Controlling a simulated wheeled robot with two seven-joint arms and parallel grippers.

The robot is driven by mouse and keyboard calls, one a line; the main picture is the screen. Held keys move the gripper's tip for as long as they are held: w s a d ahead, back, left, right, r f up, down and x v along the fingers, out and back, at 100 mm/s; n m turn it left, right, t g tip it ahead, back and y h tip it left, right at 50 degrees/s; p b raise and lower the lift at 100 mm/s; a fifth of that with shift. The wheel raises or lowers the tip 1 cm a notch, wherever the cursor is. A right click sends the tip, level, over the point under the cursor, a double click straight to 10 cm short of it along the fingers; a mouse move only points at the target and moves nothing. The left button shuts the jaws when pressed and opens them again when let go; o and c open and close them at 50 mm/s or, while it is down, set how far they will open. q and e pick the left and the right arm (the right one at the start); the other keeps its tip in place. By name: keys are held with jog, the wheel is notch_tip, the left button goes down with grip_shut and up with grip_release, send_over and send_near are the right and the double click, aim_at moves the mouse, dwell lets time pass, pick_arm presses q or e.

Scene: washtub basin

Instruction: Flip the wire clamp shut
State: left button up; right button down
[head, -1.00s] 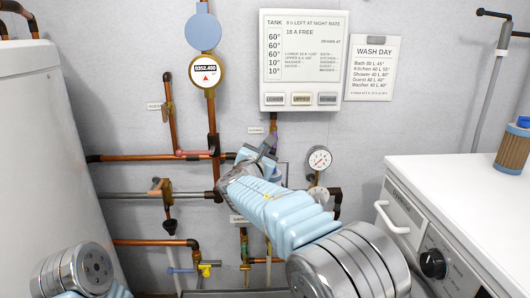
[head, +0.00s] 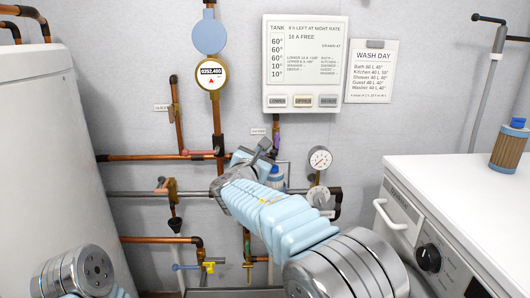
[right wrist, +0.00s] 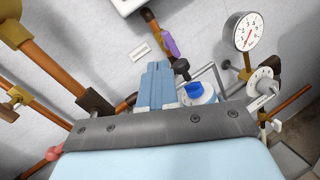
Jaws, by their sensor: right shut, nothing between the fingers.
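The wire clamp (right wrist: 215,72) shows in the right wrist view as a thin grey wire loop standing up beside a blue-topped white housing (right wrist: 198,92). In the head view the housing (head: 275,176) is partly hidden behind my right gripper, and the wire is too small to read clearly. My right gripper (head: 262,150) is shut and empty, just left of the housing. Its blue fingers (right wrist: 157,82) lie together left of the blue top in the wrist view. I cannot tell whether they touch anything. My left gripper is out of view.
Copper pipes (head: 150,157) run along the wall behind. A pressure gauge (head: 320,158) sits right of the housing. A white washing machine (head: 450,180) stands at the right, and a white tank (head: 45,150) at the left. A dark knob (right wrist: 181,68) is close to my fingers.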

jog(key=s+a+r, duration=0.3)
jog(key=s+r, duration=0.1)
jog(key=r, duration=0.3)
jog(key=shift+s+r, duration=0.35)
jog(key=shift+r, duration=0.05)
